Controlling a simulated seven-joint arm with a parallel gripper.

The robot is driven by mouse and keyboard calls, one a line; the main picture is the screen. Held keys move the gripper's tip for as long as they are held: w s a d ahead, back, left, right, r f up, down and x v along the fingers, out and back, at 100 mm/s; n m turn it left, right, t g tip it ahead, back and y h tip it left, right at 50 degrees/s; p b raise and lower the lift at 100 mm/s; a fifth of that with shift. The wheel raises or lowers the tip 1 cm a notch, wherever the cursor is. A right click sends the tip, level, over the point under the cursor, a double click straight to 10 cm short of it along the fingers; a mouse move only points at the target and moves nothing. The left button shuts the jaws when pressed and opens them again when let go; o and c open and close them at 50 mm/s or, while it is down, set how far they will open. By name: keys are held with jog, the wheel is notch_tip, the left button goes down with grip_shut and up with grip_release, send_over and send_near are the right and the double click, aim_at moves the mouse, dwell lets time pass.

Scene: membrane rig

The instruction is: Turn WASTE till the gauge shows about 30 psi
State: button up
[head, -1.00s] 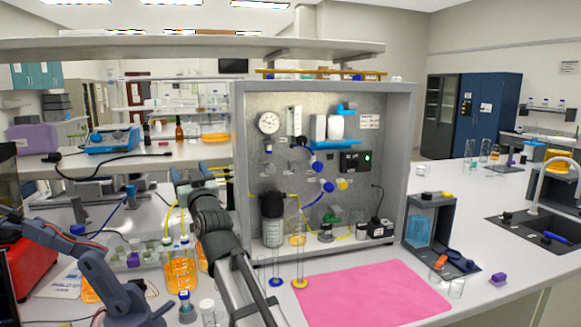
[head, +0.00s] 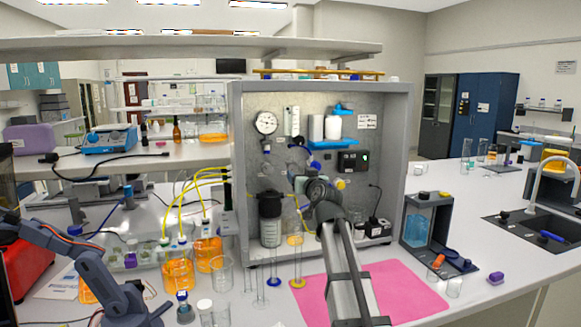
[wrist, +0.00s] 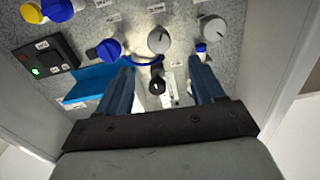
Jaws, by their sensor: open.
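The round white gauge (head: 266,122) is at the upper left of the panel in the head view; its reading is too small to make out. In the wrist view several knobs show: a grey knob (wrist: 158,40), another grey knob (wrist: 212,28), a blue knob (wrist: 108,48) and a small black knob (wrist: 156,85). The labels are too blurred to tell which is WASTE. My gripper (wrist: 161,70) is open and empty, facing the panel, with the black knob in view between its fingers. In the head view my arm hides part of the panel's middle.
A black box with a green light (wrist: 45,62) and a blue shelf (wrist: 95,82) are close to the fingers. A black-topped filter housing (head: 270,215) stands at the panel's lower left. Glass cylinders and orange bottles (head: 178,272) stand in front. A pink mat (head: 405,290) lies right.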

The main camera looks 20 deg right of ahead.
aim_at(291, 165)
jog(key=w, duration=1.3)
jog(key=shift+w, duration=0.4)
jog(key=c, duration=1)
jog(key=shift+c, duration=0.2)
jog(key=shift+m, duration=0.4)
jog(key=m, duration=0.2)
jog(key=shift+d+m, duration=0.1)
jog(key=shift+m, duration=2.1)
